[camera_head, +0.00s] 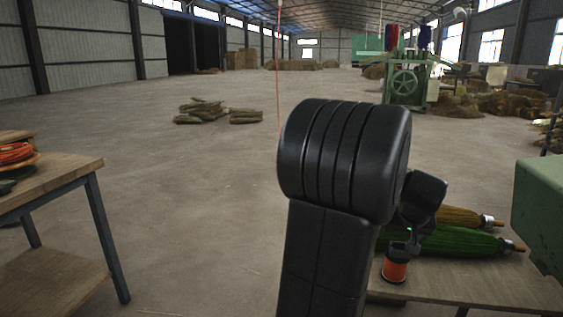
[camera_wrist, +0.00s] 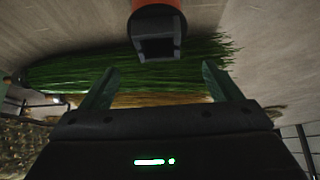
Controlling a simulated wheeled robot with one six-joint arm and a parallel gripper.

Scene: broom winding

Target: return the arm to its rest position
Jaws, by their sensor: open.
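My arm (camera_head: 340,165) rises in the middle of the head view and bends over to the right. Its dark wrist (camera_head: 424,196) hangs above the right-hand table. In the wrist view my gripper (camera_wrist: 160,68) is open, with two green fingers apart and nothing held between them. An orange and black object (camera_wrist: 158,30) is just beyond the fingertips; it also shows upright on the table in the head view (camera_head: 395,270). I cannot tell the exact gap between it and the fingers.
A green broom (camera_head: 460,242) and a yellowish broom (camera_head: 455,216) lie on the right-hand table (camera_head: 480,285). A green machine part (camera_head: 540,215) stands at the right edge. A wooden table (camera_head: 45,190) with an orange coil (camera_head: 15,153) is at left. Floor between is clear.

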